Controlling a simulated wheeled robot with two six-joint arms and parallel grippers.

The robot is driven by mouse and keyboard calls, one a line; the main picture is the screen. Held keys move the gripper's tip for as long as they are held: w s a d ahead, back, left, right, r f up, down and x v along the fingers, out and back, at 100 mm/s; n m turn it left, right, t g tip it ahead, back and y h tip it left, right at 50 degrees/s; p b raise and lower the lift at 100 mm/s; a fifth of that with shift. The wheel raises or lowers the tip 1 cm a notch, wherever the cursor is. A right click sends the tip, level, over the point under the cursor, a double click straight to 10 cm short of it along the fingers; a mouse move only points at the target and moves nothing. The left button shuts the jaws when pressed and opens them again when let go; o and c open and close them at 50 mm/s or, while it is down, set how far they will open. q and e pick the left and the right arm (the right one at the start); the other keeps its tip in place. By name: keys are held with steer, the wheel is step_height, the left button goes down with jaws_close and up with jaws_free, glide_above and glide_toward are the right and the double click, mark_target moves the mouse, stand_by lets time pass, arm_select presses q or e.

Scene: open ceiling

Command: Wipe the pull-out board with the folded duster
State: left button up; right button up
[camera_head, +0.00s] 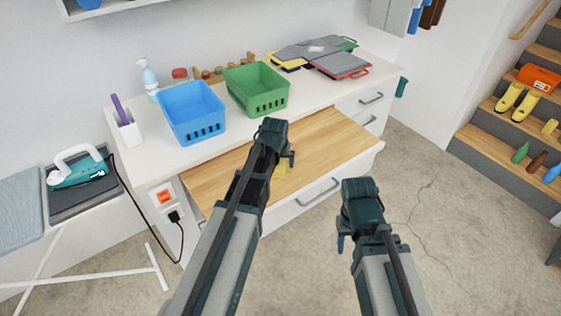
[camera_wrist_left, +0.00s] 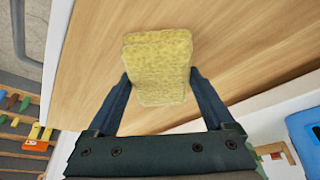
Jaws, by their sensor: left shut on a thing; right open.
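The pull-out board (camera_head: 330,142) is a wooden surface extending from the white counter's front. It fills much of the left wrist view (camera_wrist_left: 240,50). The folded duster is a yellow, textured pad (camera_wrist_left: 158,65); in the head view only a small yellow part (camera_head: 282,170) shows beside my left gripper. My left gripper (camera_head: 290,160) is over the board, and its two fingers (camera_wrist_left: 160,90) are shut on the duster's sides. I cannot tell whether the duster touches the board. My right gripper (camera_head: 341,243) is open and empty, in front of the drawer and apart from the board.
A blue basket (camera_head: 192,112) and a green basket (camera_head: 257,90) stand on the counter behind the board. A white cup (camera_head: 130,130) and a spray bottle (camera_head: 149,78) stand at left. An iron (camera_head: 80,170) rests on the ironing board. Stairs (camera_head: 480,140) rise at right.

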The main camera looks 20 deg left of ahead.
arm_select(q)
steer(key=shift+w+d+r+p, duration=0.1)
steer(key=shift+r+p, duration=1.8)
steer(key=shift+r, duration=0.45)
step_height(320, 180, up, 3)
steer(key=p, duration=0.3)
